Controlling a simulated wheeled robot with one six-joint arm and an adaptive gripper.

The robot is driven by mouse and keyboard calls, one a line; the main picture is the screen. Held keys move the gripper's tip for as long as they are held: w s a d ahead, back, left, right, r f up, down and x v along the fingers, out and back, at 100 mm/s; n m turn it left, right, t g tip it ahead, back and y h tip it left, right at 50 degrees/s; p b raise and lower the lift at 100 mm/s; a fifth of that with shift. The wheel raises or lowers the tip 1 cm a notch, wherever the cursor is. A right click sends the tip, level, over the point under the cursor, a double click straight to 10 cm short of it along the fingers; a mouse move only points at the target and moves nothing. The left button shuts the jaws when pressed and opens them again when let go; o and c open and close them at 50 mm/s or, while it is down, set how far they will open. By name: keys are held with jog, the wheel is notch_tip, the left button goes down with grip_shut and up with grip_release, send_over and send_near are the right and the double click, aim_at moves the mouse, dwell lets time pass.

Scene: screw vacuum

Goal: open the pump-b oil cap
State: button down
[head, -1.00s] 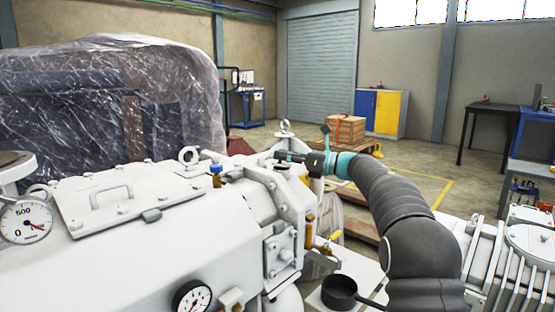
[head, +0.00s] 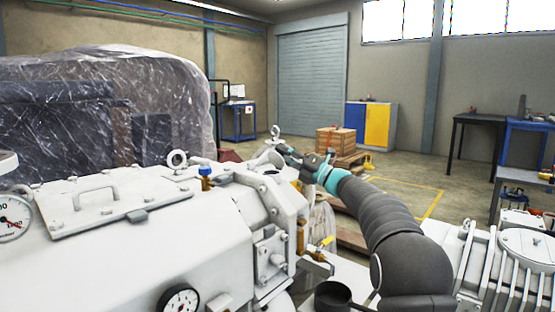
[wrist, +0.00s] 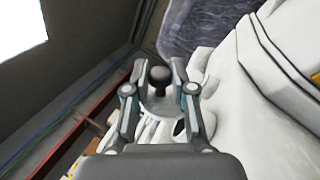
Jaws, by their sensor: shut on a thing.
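My gripper (head: 282,150) is beyond the end of the white pump (head: 150,238) in the head view, past a turquoise band on my arm. In the wrist view my gripper (wrist: 159,68) has its two fingers on either side of a black round knob (wrist: 158,76), shut on it. The knob has a narrow stem above a pale round surface. No label shows whether it is the pump-b oil cap. In the head view the knob cannot be made out behind the fingers.
A black cup (head: 333,297) is in front. A plastic-wrapped machine (head: 100,115) stands behind left.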

jog(key=m+t, duration=0.1)
jog(key=m, duration=0.1)
jog(key=w+m+t+h, duration=0.1)
jog(key=m, duration=0.2)
jog(key=d+f+m+t+h+b, duration=0.1)
jog(key=m, duration=0.2)
jog(key=shift+w+d+t, duration=0.1)
jog(key=shift+w+t, duration=0.2)
jog(key=shift+t, duration=0.1)
jog(key=c, duration=1)
grip_release()
jog(key=shift+f, duration=0.1)
jog(key=v, duration=1.2)
jog(key=shift+m, duration=0.3)
